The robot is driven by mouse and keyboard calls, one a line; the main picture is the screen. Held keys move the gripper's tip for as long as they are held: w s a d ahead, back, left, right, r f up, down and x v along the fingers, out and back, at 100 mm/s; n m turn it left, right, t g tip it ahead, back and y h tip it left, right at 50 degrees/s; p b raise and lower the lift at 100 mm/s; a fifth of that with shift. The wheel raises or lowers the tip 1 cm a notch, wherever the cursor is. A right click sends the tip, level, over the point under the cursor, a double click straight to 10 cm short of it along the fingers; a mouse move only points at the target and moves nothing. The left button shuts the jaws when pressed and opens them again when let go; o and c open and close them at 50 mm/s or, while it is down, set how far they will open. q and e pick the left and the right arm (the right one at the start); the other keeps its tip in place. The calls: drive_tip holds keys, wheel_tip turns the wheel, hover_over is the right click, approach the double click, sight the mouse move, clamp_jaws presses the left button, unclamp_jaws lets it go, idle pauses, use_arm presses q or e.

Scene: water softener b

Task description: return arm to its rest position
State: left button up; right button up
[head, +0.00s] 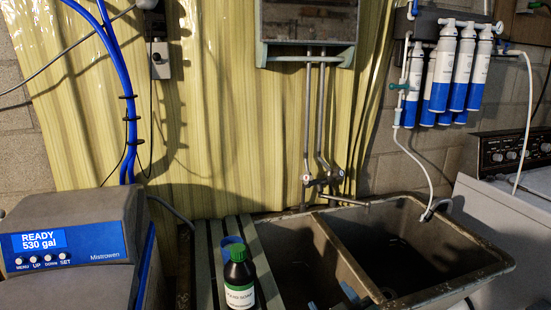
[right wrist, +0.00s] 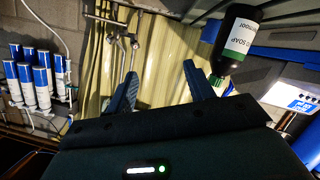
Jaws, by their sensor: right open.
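My right gripper (head: 332,298) shows at the bottom edge of the head view, in front of the sink. Only the blue fingertips are visible there, spread apart over the basins. In the right wrist view my right gripper (right wrist: 160,67) has its two blue fingers wide apart with nothing between them. A dark soap bottle (head: 239,280) with a green cap stands upright left of the fingers in the head view. The bottle also shows upside down in the right wrist view (right wrist: 238,48), beside one finger and apart from it. My left gripper is not in view.
The double sink (head: 480,265) has a faucet (head: 325,180) at its back wall. A slatted board (head: 205,265) lies left of the basins. A water softener (head: 75,240) reading "READY 530 gal" stands left. Filter cartridges (head: 468,70) hang upper right, above a washer (head: 510,170).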

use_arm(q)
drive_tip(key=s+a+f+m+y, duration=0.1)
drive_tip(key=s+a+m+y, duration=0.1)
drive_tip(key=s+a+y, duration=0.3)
use_arm(e)
drive_tip(key=s+d+f+m+g+h, duration=0.1)
drive_tip(key=s+d+f+m+g, duration=0.1)
drive_tip(key=s+d+f+g, duration=0.45)
drive_tip(key=s+d+f+m+g+h, duration=0.15)
drive_tip(key=s+f, duration=0.25)
drive_tip(key=s, duration=0.5)
drive_tip(key=s+d+f+m+g, duration=0.2)
drive_tip(key=s+d+f+g, duration=0.1)
drive_tip(key=s+f, duration=0.3)
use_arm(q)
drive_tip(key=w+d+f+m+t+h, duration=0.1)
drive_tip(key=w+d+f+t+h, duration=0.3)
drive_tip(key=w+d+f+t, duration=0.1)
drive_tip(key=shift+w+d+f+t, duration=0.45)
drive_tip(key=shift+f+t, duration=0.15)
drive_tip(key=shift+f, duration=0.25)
use_arm(e)
drive_tip(key=w+a+f+n+t+y, duration=0.1)
drive_tip(key=w+a+f+t+y, duration=0.2)
drive_tip(key=w+a+f+t, duration=0.1)
drive_tip(key=shift+w+a+f+t, duration=0.3)
drive_tip(key=shift+a+f+t, duration=0.55)
drive_tip(key=shift+a+t, duration=0.55)
drive_tip(key=shift+a, duration=0.1)
